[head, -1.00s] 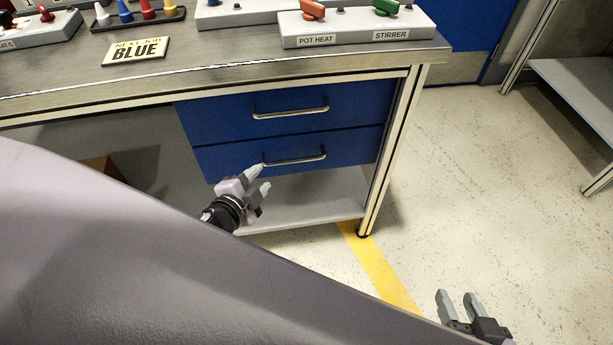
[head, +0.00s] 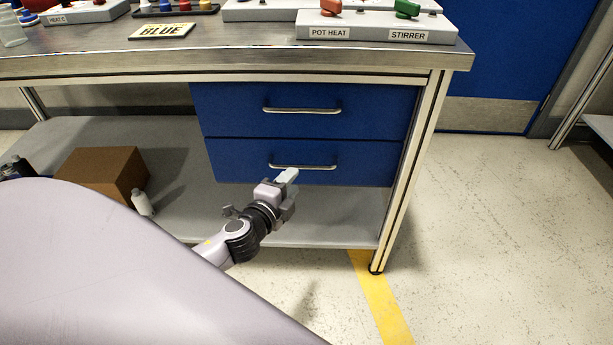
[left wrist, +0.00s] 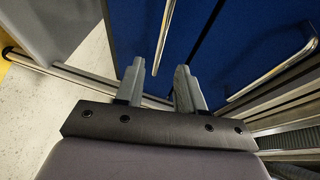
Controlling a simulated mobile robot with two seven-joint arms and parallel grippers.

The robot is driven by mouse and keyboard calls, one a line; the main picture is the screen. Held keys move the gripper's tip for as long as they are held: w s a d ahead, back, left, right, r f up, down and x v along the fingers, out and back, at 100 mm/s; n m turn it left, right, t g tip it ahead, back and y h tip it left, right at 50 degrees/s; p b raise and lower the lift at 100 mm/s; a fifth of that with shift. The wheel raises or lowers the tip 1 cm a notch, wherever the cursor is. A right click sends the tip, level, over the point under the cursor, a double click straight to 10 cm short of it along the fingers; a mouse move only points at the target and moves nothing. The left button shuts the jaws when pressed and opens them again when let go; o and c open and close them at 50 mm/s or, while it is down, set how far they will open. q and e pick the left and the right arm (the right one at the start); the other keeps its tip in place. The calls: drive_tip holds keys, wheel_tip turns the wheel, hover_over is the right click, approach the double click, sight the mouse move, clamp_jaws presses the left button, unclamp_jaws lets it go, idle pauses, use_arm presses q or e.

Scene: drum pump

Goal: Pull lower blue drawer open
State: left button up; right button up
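The lower blue drawer (head: 235,158) sits shut, flush under the upper blue drawer (head: 228,110). Its metal bar handle (head: 320,167) shows in the head view. My left gripper (head: 289,184) is in front of this drawer, just below the left part of the handle. In the left wrist view its two fingers (left wrist: 160,88) stand apart, open and empty. The lower handle (left wrist: 165,32) appears in the gap between the fingertips; I cannot tell whether they touch it. The upper handle (left wrist: 285,70) is to the right there. My right gripper is not in view.
The bench top (head: 270,60) overhangs the drawers, with control boxes (head: 375,27) on it. A bench leg (head: 415,170) stands right of the drawers. A lower shelf (head: 330,225) runs beneath, holding a brown box (head: 103,175). The floor in front is clear.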

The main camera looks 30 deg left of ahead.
sight(302, 170)
use_arm(q)
drive_tip(key=shift+b+x, duration=0.8)
drive_tip(key=shift+x, duration=2.65)
clamp_jaws()
